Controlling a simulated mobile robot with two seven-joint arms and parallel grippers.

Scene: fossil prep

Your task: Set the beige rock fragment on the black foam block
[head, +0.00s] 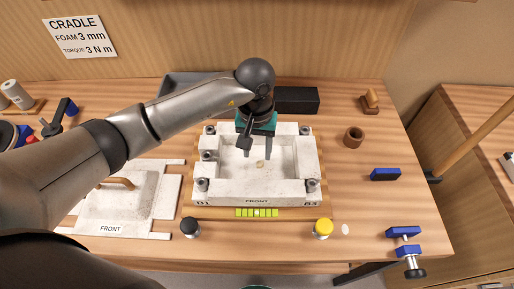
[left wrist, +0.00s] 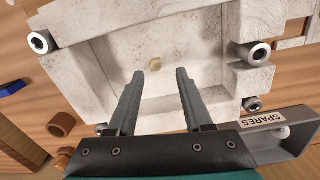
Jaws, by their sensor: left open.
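The small beige rock fragment (head: 260,163) lies on the floor of the white cradle (head: 256,199), near the middle of its recess. It also shows in the left wrist view (left wrist: 155,64), just past the fingertips and between their lines. My left gripper (head: 257,152) points down over the recess, with its two fingers apart and nothing between them. In the left wrist view the open fingers (left wrist: 159,74) lie below the fragment. A black block (head: 297,100), which looks like the foam block, stands behind the cradle, its left end partly hidden by my arm. My right gripper is not in view.
A grey tray (head: 178,84) marked SPARES in the left wrist view sits behind the cradle. A white slab (head: 118,207) with a handle lies left. Black (head: 190,227) and yellow (head: 323,228) knobs stand in front. A brown cup (head: 353,137) and blue clamps (head: 404,233) are right.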

